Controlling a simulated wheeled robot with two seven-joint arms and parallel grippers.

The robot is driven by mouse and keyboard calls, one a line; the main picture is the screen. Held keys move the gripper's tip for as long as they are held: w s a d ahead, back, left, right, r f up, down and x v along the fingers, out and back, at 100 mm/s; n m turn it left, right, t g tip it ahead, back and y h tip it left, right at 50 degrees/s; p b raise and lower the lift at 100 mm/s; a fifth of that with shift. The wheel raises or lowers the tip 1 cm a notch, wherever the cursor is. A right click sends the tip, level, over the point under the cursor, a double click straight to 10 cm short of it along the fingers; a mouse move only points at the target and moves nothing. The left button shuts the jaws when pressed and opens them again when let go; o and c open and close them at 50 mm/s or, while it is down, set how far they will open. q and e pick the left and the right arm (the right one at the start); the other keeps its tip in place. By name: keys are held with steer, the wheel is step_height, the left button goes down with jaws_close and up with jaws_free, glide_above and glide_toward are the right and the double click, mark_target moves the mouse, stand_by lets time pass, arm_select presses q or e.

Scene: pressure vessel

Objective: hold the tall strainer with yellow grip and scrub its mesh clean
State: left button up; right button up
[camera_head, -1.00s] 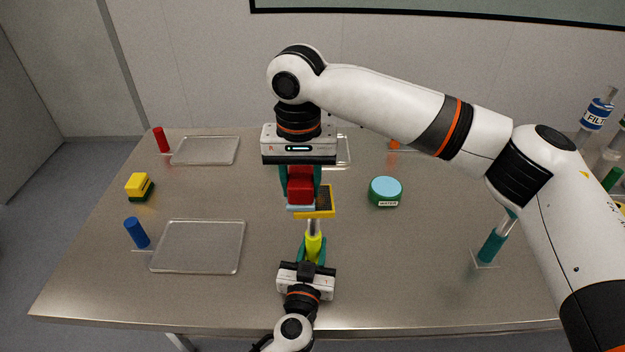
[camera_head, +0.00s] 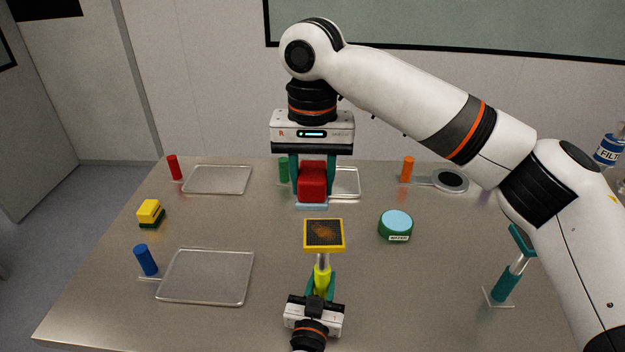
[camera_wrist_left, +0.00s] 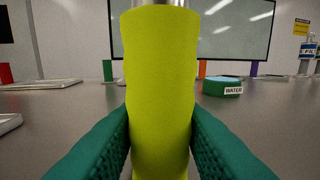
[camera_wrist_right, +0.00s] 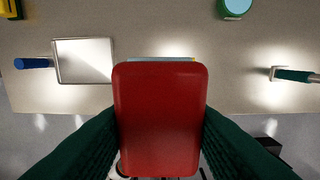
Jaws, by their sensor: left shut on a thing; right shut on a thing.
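The strainer has a yellow-green grip (camera_head: 322,278), a metal neck and a square yellow-framed mesh head (camera_head: 324,234). A brown-orange stain shows on the middle of the dark mesh. My left gripper (camera_head: 320,290) is shut on the grip and holds the strainer upright; the grip (camera_wrist_left: 160,90) fills the middle of the left wrist view. My right gripper (camera_head: 313,180) is shut on a red block-shaped scrubber (camera_head: 312,182) with a light blue pad (camera_head: 312,206) underneath. The scrubber sits above and behind the mesh head in the head view, apart from it. The red body (camera_wrist_right: 160,120) hides most below it in the right wrist view.
A green tub labelled WATER (camera_head: 396,228) stands right of the strainer. Clear trays (camera_head: 207,277) lie at left, with a yellow-green sponge (camera_head: 150,212) and a blue-handled tool (camera_head: 146,260). A teal-handled tool (camera_head: 507,285) stands at right. Red, green and orange handles stand at the back.

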steer(key=shift+f, duration=0.25)
stand_by(0.4)
steer(key=shift+f, duration=3.7)
steer(key=shift+d+f, duration=0.2)
steer(key=shift+d, duration=0.5)
steer(key=shift+w+d, duration=0.1)
steer(key=shift+d, duration=1.3)
steer(key=shift+a, duration=0.4)
steer(key=shift+a+r, duration=0.1)
steer(key=shift+a, duration=1.7)
steer(key=shift+d+r, duration=0.1)
steer(key=shift+r, duration=3.85)
